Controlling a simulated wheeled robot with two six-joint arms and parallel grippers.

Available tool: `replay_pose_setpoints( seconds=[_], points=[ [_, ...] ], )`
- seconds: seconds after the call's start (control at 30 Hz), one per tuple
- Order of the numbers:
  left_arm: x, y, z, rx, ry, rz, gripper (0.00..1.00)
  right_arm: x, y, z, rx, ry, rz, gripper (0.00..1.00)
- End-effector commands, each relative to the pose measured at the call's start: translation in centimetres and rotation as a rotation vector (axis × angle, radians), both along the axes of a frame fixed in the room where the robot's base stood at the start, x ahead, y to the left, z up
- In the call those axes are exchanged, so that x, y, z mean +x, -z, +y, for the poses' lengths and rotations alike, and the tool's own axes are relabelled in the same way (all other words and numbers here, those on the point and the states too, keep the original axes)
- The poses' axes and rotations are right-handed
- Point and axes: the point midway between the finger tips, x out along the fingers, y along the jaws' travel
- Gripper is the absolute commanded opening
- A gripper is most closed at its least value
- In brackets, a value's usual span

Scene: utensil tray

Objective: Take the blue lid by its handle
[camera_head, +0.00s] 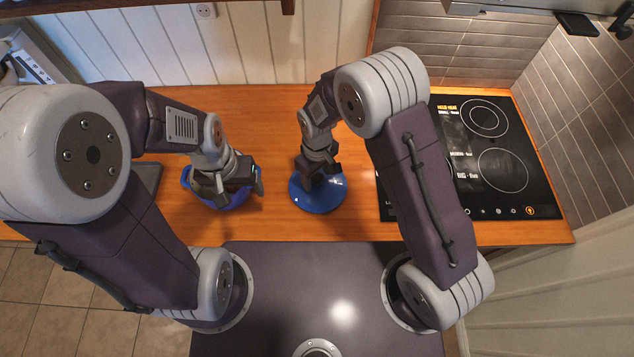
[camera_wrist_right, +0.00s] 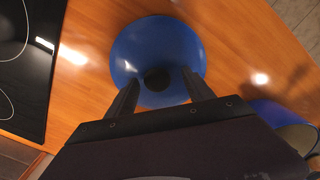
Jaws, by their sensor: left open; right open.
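The blue lid (camera_head: 322,197) lies on the wooden counter in the head view, beneath my right gripper (camera_head: 318,177). In the right wrist view the round blue lid (camera_wrist_right: 150,48) shows whole, with its dark round handle (camera_wrist_right: 157,79) near its middle. The two fingers of my right gripper (camera_wrist_right: 160,92) are open, one on each side of the handle, with gaps between. I cannot tell how far above the lid the fingertips are. My left gripper (camera_head: 232,184) is open at the blue pot (camera_head: 226,203), which it partly hides.
A black cooktop (camera_head: 490,160) lies right of the lid. The wooden counter (camera_head: 270,130) is bare behind the lid and pot. A white panelled wall (camera_head: 260,50) stands behind the counter. The blue pot's edge shows at the lower right of the right wrist view (camera_wrist_right: 285,118).

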Motion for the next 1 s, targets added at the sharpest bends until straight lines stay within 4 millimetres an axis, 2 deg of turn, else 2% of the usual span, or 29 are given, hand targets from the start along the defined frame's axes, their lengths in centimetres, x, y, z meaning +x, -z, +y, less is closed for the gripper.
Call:
replay_pose_setpoints(
  seconds=[0.1,0.27,0.5,0.87,1.0],
  points=[
    [0.0,-0.1,0.0,0.000,0.000,0.000,0.72,0.0,0.7,0.0,0.001,0.001,-0.001,0.61],
    [0.0,-0.1,0.0,0.000,0.000,0.000,0.72,0.0,0.8,0.0,0.001,0.001,-0.001,0.61],
    [0.0,-0.1,0.0,0.000,0.000,0.000,0.72,0.0,0.7,0.0,0.001,0.000,-0.001,0.00],
    [0.0,-0.1,0.0,0.000,0.000,0.000,0.72,0.1,0.6,0.0,0.001,0.001,-0.003,0.00],
    [0.0,0.3,0.0,0.000,0.000,0.000,0.72,0.1,-0.3,0.1,0.003,0.001,-0.004,0.00]
  ],
)
